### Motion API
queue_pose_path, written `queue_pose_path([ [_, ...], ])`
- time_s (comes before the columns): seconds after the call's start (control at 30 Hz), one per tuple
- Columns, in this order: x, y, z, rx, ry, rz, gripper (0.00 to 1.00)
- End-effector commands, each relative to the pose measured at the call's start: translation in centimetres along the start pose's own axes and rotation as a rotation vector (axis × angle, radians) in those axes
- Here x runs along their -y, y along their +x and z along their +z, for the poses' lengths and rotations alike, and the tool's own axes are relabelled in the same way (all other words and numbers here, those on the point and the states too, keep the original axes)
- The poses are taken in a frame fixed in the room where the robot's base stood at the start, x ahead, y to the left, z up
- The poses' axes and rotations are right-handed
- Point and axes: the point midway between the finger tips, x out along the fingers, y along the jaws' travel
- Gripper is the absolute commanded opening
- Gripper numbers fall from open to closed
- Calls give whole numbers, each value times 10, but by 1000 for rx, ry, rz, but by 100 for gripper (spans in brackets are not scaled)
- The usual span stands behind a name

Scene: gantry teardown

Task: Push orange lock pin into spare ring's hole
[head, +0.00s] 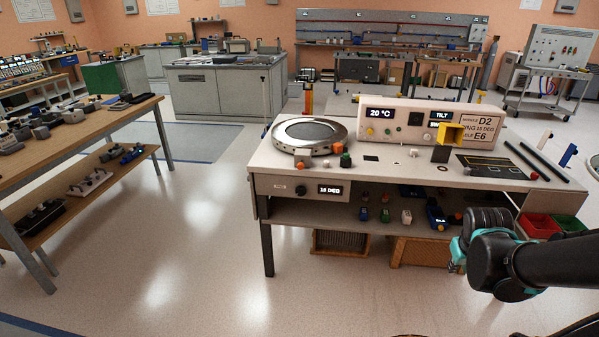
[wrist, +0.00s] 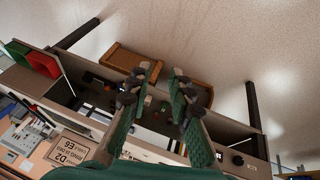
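I cannot tell which, if either, is the lock pin; no ring hole can be made out. A small dark ring (head: 443,168) lies flat near the bench's front middle. My gripper (head: 458,254) is in front of the bench, low at the right, apart from these. In the wrist view my gripper (wrist: 163,72) is open and empty.
A control panel (head: 430,124) and a yellow box (head: 448,134) stand on the bench. Red (head: 538,226) and green (head: 567,222) bins are at its lower right. A wooden crate (head: 341,243) is underneath. A wooden table (head: 75,138) is at left; open floor lies between.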

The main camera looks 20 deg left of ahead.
Motion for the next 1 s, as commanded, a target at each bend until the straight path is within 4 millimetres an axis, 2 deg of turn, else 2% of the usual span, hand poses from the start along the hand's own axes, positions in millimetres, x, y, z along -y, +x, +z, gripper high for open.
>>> queue_pose_path([
  [0.03,0,4,-23,-15,-111,34,11],
  [0.13,0,11,-63,-41,-330,113,0],
  [0.27,10,20,-117,-73,-614,221,0],
  [0.47,51,32,-199,-120,-1039,404,0],
  [0.6,97,38,-252,-150,-1327,552,0],
  [0.77,168,40,-300,-179,-1640,744,0],
  [0.9,241,39,-329,-194,-1895,941,0],
  [0.97,276,38,-336,-196,-1996,1033,0],
  [1.0,299,37,-340,-198,-2060,1098,0],
])
